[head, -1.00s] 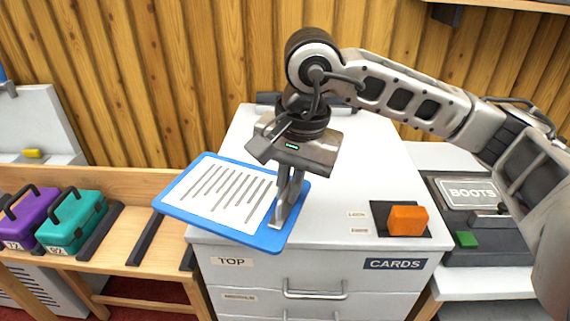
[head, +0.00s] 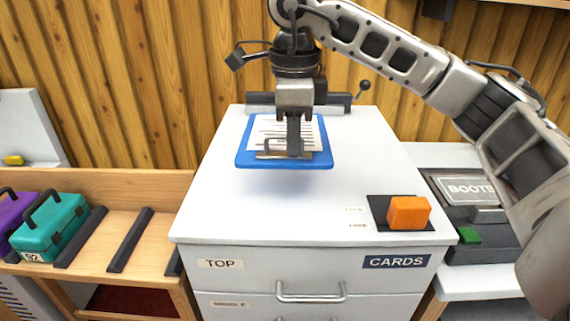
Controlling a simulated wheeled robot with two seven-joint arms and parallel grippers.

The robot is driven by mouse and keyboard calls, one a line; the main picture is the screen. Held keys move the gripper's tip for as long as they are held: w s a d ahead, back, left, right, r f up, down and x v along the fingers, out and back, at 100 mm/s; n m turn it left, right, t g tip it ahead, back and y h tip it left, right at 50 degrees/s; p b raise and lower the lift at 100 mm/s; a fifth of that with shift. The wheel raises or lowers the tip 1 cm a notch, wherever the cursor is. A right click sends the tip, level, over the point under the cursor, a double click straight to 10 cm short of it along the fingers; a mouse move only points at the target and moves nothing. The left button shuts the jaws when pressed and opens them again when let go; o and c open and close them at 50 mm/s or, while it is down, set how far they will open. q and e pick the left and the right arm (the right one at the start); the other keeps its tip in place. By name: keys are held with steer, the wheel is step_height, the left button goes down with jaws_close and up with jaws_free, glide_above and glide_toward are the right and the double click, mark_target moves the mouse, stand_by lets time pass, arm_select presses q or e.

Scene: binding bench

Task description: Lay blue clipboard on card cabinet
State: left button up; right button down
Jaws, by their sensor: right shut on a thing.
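The blue clipboard (head: 243,158) with a lined white sheet shows in the head view over the back half of the white card cabinet's top (head: 310,205). My right gripper (head: 293,150) points down and is shut on the clipboard at its near side, covering part of the sheet. A soft shadow lies on the top below the clipboard's near edge, so it seems held a little above the surface. The cabinet front bears the labels TOP and CARDS. My left gripper is not in view.
An orange block (head: 408,211) sits on a black pad (head: 378,208) at the cabinet top's right front. A dark bar (head: 338,101) runs along its back edge. A wooden rack with a teal case (head: 48,228) stands left, a BOOTS unit (head: 468,190) right. The top's front middle is clear.

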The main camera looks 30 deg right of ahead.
steer(key=w+f, duration=0.1)
steer(key=w+d+f, duration=0.1)
steer(key=w+f, duration=0.3)
steer(key=shift+d+f+p, duration=0.15)
steer(key=shift+d+p, duration=0.15)
steer(key=shift+d, duration=0.1)
arm_select(q)
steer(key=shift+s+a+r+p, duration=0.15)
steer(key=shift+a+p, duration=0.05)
steer(key=shift+p, duration=0.2)
arm_select(e)
steer(key=shift+w+d+f, duration=0.1)
steer(key=shift+w+f, duration=0.05)
steer(key=shift+f, duration=0.9)
steer(key=shift+w+f, duration=0.15)
steer(key=shift+f, duration=0.85)
steer(key=c, duration=1.6)
jaws_free()
steer(key=r+b, duration=0.1)
steer(key=r, duration=1.1)
steer(key=shift+s, duration=0.2)
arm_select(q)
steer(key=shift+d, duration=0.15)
